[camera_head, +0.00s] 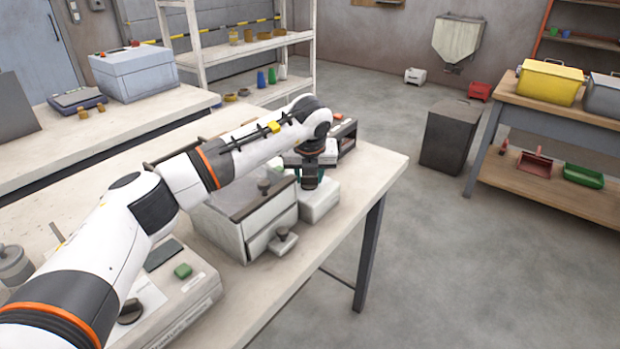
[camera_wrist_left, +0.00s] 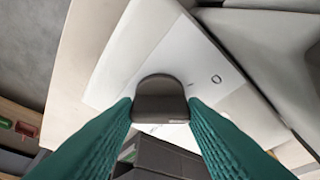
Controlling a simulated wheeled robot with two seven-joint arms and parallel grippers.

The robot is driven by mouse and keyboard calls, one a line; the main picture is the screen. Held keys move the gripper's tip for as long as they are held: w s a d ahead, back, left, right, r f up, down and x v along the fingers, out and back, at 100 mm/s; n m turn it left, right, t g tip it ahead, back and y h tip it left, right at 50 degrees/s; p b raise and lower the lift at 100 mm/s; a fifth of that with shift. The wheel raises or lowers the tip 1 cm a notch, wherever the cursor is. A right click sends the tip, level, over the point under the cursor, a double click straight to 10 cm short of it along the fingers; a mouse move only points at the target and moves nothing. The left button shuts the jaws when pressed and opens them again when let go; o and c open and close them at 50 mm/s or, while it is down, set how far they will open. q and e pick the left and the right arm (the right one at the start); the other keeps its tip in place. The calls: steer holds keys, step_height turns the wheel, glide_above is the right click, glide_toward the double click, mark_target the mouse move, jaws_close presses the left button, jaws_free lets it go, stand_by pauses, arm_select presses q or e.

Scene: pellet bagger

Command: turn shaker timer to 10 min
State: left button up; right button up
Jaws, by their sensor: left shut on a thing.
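The timer knob (camera_wrist_left: 160,100) is a dark grey, round-topped knob on a pale panel in the left wrist view. My left gripper (camera_wrist_left: 160,108) has its green fingers on both sides of the knob and is shut on it. In the head view my left gripper (camera_head: 309,178) points down at a small white machine (camera_head: 320,203) near the table's right edge. The gripper and arm hide much of the knob there. A small round mark (camera_wrist_left: 216,78) shows on the panel; I cannot read a dial setting. My right gripper is not in view.
A grey box unit with a drawer (camera_head: 270,232) stands close left of the white machine. A panel device with a green button (camera_head: 183,271) is nearer. A dark open box (camera_head: 345,135) stands behind.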

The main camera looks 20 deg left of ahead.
arm_select(q)
steer(key=m, duration=0.1)
steer(key=m+h+b, duration=0.1)
steer(key=m, duration=0.1)
steer(key=shift+a+m, duration=0.2)
steer(key=shift+m, duration=0.1)
steer(key=m+h, duration=0.1)
steer(key=m, duration=0.2)
steer(key=shift+a+r+m+h, duration=0.1)
steer(key=shift+m+h, duration=0.2)
steer(key=shift+h, duration=0.1)
steer(key=m+h+p, duration=0.1)
steer(key=m, duration=0.2)
steer(key=m+g+h, duration=0.1)
steer(key=m, duration=0.2)
steer(key=shift+w+a+g+p, duration=0.15)
steer(key=shift+w+g+p, duration=0.05)
steer(key=shift+g+p, duration=0.15)
steer(key=m+g, duration=0.1)
steer(key=m, duration=0.2)
steer(key=shift+w+m+h, duration=0.1)
steer(key=shift+m+h, duration=0.3)
steer(key=shift+m+g+p, duration=0.35)
steer(key=shift+m+g, duration=0.1)
steer(key=shift+m, duration=0.75)
steer(key=o, duration=1)
steer(key=v, duration=1.2)
steer(key=shift+a, duration=0.15)
